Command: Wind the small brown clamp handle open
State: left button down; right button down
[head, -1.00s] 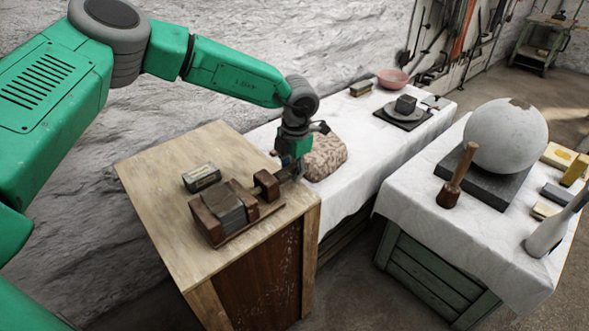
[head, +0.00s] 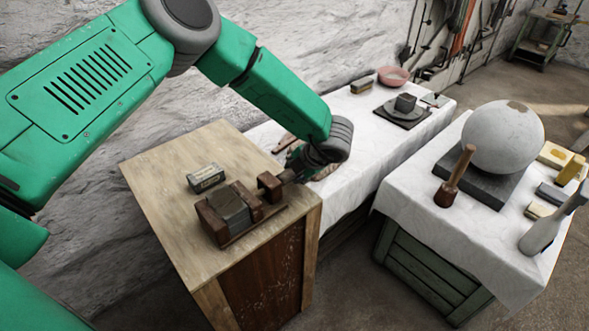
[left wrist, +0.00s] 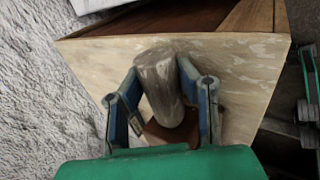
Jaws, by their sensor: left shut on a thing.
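A brown wooden clamp (head: 208,224) lies on the wooden bench, with a grey block (head: 232,208) between its jaws. A small brown end block (head: 269,186) stands at its right end, near the bench edge. My left gripper (head: 291,174) is at that end, tilted, its fingers partly hidden by my wrist. In the left wrist view, the blue fingers of my left gripper (left wrist: 166,97) are shut on the clamp handle (left wrist: 158,82), a rounded grey-brown bar between them. My right gripper is in neither view.
A small labelled box (head: 206,177) sits behind the clamp on the wooden bench (head: 165,170). A white-draped table (head: 350,150) adjoins on the right. Another draped table holds a plaster sphere (head: 503,137) and a mallet (head: 447,192). The bench's left part is clear.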

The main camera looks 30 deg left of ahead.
pick_arm(q)
jog(key=shift+w+r+t+y, duration=0.15)
jog(key=shift+t+y, duration=0.15)
jog(key=shift+y, duration=0.4)
jog(key=c, duration=1.1)
grip_release()
jog(key=shift+c, duration=0.2)
jog(key=shift+d, duration=0.15)
jog(key=v, duration=1.2)
